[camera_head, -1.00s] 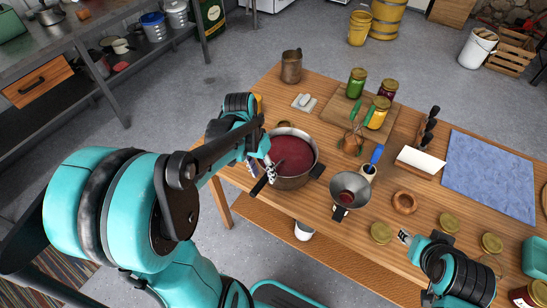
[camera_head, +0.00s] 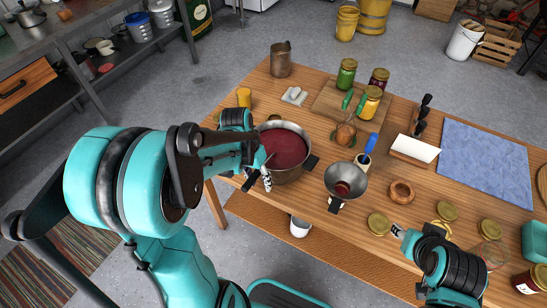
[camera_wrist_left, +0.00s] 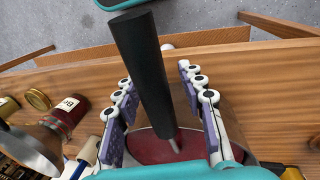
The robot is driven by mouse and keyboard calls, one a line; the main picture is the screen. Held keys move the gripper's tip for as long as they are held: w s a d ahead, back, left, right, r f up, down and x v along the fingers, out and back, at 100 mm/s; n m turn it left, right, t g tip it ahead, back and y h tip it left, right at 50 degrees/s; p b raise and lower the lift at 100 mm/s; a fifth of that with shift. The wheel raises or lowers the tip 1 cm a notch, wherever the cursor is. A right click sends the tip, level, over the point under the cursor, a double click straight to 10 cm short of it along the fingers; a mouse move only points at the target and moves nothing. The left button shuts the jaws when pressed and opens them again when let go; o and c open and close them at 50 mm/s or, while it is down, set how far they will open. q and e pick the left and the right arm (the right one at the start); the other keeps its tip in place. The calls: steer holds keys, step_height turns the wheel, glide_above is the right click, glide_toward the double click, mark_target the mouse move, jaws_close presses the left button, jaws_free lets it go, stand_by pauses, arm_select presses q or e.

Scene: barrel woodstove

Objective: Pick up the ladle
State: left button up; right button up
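The ladle (camera_wrist_left: 150,78) shows in the left wrist view as a thick black handle with a thin metal shaft going down into red contents. The steel pot (camera_head: 288,176) holding this red mass stands near the table's front edge; the ladle's bowl is hidden. My left gripper (camera_head: 264,177) is at the pot's left side in the head view. In the wrist view its fingers stand open on both sides of the handle, with gaps showing. My right gripper (camera_head: 397,231) is low over the table's front right, near a jar lid (camera_head: 378,224); its finger opening is too small to judge.
A funnel (camera_head: 346,181) stands right of the pot. A blue cloth (camera_head: 484,163) lies at the right.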

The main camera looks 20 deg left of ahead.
arm_select(q)
jaws_close()
steer(key=shift+r, duration=0.1)
